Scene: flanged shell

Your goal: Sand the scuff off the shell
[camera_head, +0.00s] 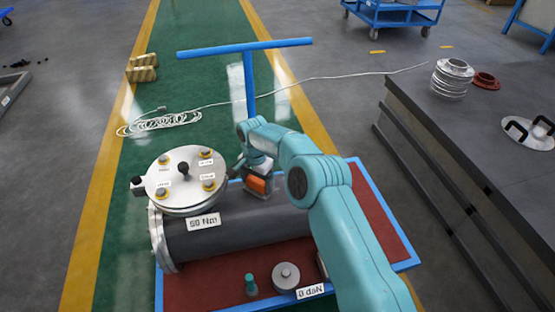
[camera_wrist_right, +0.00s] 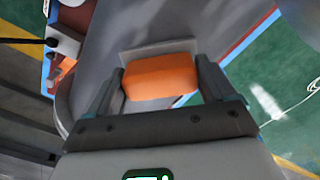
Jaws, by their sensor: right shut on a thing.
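The shell (camera_head: 265,222) is a dark grey cylinder lying on its side on a cart, with a metal flange (camera_head: 158,238) at its left end. My right gripper (camera_head: 255,178) is shut on an orange sanding block (camera_head: 257,185) at the shell's upper far side. In the right wrist view the orange block (camera_wrist_right: 160,77) sits between the two fingers, over the grey shell surface (camera_wrist_right: 110,45). A paler grey rectangle (camera_wrist_right: 160,48) shows beside the block; I cannot tell whether it is the scuff or part of the block. Contact with the shell is unclear. My left gripper is not in view.
A round bolted lid (camera_head: 180,172) with a black knob stands above the shell's left end. The blue-framed cart (camera_head: 385,235) has a red bed and a tall handle (camera_head: 248,85). A white cable (camera_head: 160,122) lies behind. A dark workbench (camera_head: 450,150) stands right.

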